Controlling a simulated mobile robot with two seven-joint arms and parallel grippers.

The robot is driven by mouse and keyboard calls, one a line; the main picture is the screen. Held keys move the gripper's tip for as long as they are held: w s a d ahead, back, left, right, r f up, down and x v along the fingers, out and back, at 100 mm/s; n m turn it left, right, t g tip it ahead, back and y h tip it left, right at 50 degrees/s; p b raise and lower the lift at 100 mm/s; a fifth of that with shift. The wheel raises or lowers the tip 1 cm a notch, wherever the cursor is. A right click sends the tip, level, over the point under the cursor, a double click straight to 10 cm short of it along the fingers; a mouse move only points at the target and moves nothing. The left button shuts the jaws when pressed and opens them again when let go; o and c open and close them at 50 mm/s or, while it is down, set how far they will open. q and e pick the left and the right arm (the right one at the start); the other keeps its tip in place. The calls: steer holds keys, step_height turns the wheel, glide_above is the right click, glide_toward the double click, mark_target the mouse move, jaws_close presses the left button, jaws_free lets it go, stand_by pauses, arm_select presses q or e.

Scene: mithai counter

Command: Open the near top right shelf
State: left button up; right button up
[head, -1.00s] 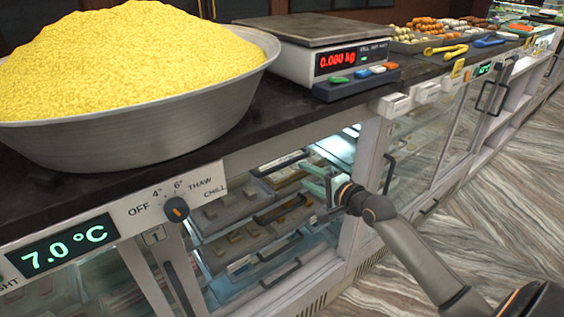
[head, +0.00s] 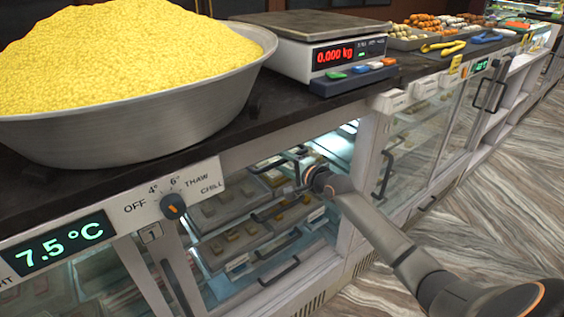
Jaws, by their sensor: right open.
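The near glass-fronted cabinet (head: 345,205) stands below the dark counter, its front open on a stack of pull-out shelves. The top right shelf (head: 262,182) holds small sweets and has a dark bar handle (head: 268,167) at its front. It looks pushed in. My right gripper (head: 300,167) is open beside the right end of this handle. My wrist hides part of the shelf, and I cannot tell whether the fingers touch the handle. My left gripper is not in view.
Lower shelves with dark handles (head: 280,272) sit beneath. A large bowl (head: 200,120) of yellow grains and a scale (head: 318,58) stand on the counter (head: 290,108) above. Another glass door (head: 425,140) is to the right. The wood-patterned floor (head: 500,190) is clear.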

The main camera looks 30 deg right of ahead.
jaws_close()
stand_by(1.4)
